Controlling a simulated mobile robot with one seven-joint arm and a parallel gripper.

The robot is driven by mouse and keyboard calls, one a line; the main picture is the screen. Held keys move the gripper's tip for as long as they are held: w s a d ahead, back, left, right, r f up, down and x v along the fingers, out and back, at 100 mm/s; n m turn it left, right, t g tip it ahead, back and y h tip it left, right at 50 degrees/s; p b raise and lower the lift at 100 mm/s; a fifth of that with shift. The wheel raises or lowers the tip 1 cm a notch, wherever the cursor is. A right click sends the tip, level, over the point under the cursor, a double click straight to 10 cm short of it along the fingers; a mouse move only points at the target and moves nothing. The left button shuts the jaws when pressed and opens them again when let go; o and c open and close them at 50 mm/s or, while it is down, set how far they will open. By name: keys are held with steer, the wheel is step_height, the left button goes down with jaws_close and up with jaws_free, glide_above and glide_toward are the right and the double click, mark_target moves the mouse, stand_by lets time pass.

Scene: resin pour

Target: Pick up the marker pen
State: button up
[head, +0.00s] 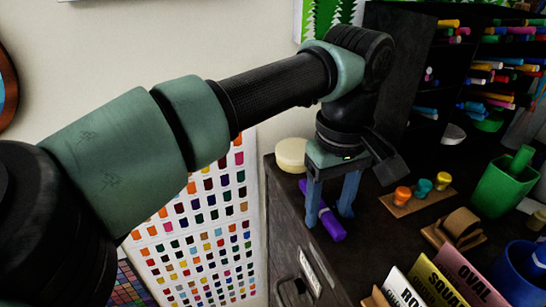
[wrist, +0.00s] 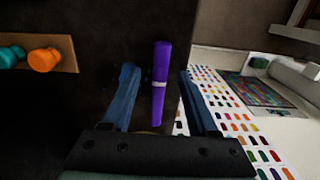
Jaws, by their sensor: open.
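The purple marker pen (head: 331,225) lies on the dark cabinet top near its left edge in the head view. In the wrist view the marker (wrist: 160,70) is a purple stick with a pale band, lying lengthwise between the two blue fingers. My gripper (head: 328,218) is open and points down at the marker, one finger on each side of it. In the wrist view my gripper (wrist: 160,95) shows a gap between each finger and the marker.
A cream round tub (head: 291,155) sits behind the gripper. The cabinet edge drops off left, beside a color chart (head: 200,230).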

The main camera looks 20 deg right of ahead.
steer(key=shift+f, duration=0.15)
jaws_close()
steer(key=shift+r, duration=0.2)
